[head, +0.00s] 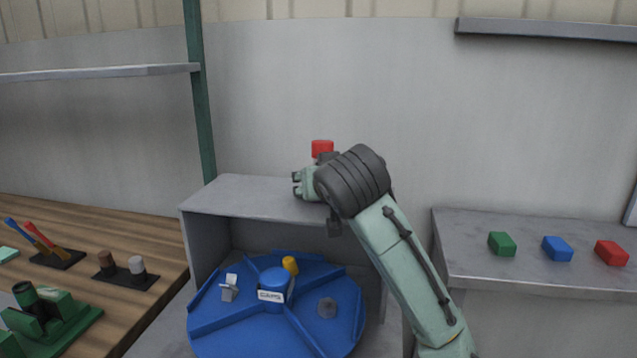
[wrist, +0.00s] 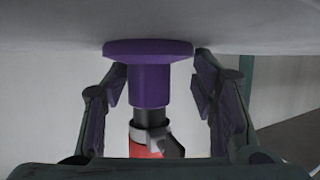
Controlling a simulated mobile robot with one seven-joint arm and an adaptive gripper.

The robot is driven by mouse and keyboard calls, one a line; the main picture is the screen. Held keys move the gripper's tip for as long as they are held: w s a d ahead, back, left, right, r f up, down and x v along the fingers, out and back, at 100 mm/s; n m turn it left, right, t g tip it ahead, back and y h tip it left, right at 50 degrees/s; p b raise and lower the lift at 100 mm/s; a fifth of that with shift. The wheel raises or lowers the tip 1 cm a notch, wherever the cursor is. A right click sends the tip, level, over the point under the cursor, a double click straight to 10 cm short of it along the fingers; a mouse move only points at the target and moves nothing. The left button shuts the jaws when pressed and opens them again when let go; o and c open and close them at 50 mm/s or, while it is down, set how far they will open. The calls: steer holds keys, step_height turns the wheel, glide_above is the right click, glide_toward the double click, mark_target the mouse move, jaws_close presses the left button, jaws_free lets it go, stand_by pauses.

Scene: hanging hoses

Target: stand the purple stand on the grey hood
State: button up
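The purple stand (wrist: 149,85) shows in the wrist view, which appears upside down. Its wide foot is against the grey hood surface (wrist: 60,22) and its round stem stands away from it, looking upright. A black and red piece with a grey collar (wrist: 150,135) shows beyond the stem's end; I cannot tell how they join. In the head view its red part (head: 322,148) rises above my gripper (head: 299,185), over the grey hood (head: 245,197); the stand is hidden there. My gripper's fingers (wrist: 160,58) are spread on either side of the stand, with a visible gap on the right.
Under the hood is a blue round tray (head: 342,335) with several small items. A wooden table (head: 150,235) with tools stands left. A grey bench (head: 470,225) at right holds green, blue and red blocks. A green post (head: 198,100) rises behind the hood.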

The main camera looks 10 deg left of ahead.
steer(key=shift+o, duration=1)
steer(key=shift+r, duration=0.3)
steer(key=b+v, duration=0.1)
steer(key=v, duration=1.1)
